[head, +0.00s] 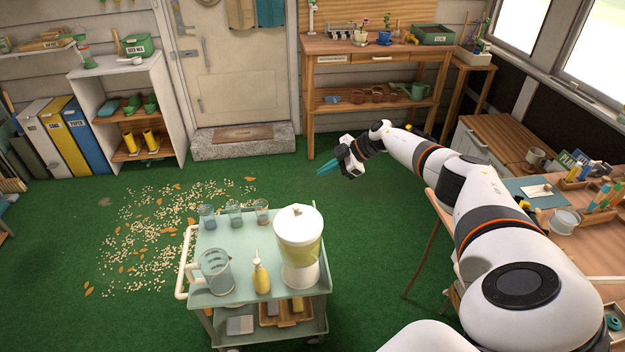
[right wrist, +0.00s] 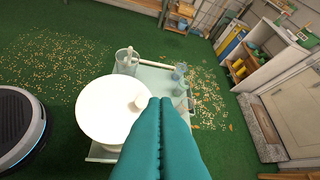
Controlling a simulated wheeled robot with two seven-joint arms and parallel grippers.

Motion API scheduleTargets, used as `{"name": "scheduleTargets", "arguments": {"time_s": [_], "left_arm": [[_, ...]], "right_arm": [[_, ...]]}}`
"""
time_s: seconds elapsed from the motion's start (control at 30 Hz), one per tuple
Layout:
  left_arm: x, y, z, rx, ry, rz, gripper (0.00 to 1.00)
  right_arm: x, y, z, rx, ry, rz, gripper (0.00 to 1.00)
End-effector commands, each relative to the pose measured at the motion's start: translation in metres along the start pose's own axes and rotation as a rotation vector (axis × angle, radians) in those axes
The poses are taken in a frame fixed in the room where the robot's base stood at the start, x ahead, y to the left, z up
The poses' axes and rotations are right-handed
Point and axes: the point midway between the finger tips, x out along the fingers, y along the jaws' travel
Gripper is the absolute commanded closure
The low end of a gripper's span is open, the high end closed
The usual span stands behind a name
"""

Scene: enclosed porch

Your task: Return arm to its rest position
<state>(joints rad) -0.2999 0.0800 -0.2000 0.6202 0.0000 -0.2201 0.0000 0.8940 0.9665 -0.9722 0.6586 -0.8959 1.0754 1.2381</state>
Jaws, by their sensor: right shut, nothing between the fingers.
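My right arm (head: 410,150) reaches from the lower right out over the green floor beyond the cart. Its right gripper (head: 325,168) hangs in the air between the cart and the wooden potting bench, pointing left and slightly down. Its teal fingers (right wrist: 160,115) lie side by side in the right wrist view, shut with nothing between them. My left arm and gripper are not in view.
A pale green cart (head: 228,240) carries a drink dispenser (head: 298,250), a pitcher (head: 214,272), a yellow pump bottle (head: 261,278) and glasses. A side table (head: 590,250) with craft items stands at right, close to my arm. Scattered bits (head: 150,230) cover the left floor.

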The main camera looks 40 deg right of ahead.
Motion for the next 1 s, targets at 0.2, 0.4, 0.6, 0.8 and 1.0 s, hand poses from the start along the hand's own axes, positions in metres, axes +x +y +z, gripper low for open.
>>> {"name": "scheduleTargets", "arguments": {"time_s": [0.2, 0.4, 0.6, 0.8, 1.0], "left_arm": [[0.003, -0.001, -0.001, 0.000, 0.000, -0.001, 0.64], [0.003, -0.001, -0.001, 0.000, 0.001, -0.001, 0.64], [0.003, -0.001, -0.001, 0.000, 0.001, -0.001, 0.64], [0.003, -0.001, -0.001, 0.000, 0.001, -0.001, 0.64], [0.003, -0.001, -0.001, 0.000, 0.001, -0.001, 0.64]], "right_arm": [[-0.013, -0.002, 0.000, -0.001, -0.001, 0.000, 1.00], [-0.011, -0.002, 0.002, -0.004, -0.004, -0.001, 1.00], [0.054, 0.020, 0.035, -0.078, -0.101, -0.059, 1.00], [0.156, 0.087, 0.114, -0.096, -0.287, -0.276, 1.00], [0.188, 0.159, 0.161, 0.096, -0.297, -0.516, 1.00]]}}
